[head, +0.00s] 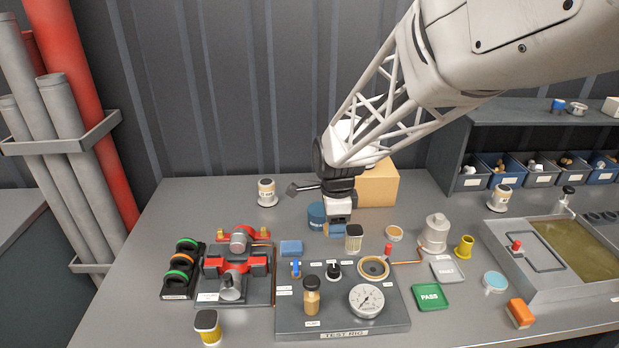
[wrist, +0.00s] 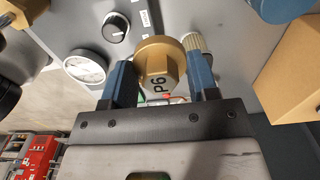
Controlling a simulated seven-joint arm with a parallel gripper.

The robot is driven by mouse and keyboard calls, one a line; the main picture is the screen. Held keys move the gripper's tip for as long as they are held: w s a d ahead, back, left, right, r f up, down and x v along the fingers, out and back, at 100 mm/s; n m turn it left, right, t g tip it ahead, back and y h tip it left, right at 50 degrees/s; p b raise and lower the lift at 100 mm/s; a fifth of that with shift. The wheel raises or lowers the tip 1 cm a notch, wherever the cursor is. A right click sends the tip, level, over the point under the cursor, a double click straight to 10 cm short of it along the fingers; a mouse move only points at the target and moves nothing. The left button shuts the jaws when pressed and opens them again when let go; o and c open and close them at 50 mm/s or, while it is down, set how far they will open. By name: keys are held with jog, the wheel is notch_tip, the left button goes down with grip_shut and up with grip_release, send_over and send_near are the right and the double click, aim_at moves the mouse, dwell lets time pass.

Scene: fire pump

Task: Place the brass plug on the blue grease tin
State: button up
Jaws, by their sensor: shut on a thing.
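My gripper (head: 337,229) is shut on the brass plug (wrist: 159,68), which shows between the two blue fingers in the wrist view. The plug has a round flange and a hexagonal body marked P6. In the head view I cannot make out the plug, as the gripper hides it. The blue grease tin (head: 316,217) stands on the bench just left of my gripper, partly behind it. A blue round shape at the top right corner of the wrist view appears to be the tin (wrist: 278,8). The plug is apart from it.
A cardboard box (head: 377,186) stands close behind my gripper.

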send_over(319, 209)
jog(key=shift+s+d+f, duration=0.1)
jog(key=shift+s+f, duration=0.2)
jog(key=shift+f, duration=0.35)
jog(key=shift+w, duration=0.1)
dwell(0.3)
jog(key=shift+w, duration=0.2)
jog(key=shift+w+f, duration=0.1)
jog(key=shift+f, duration=1.7)
jog(key=shift+f, duration=0.15)
jog(key=o, duration=1)
jog(key=shift+o, duration=0.2)
notch_tip(319, 209, up, 12)
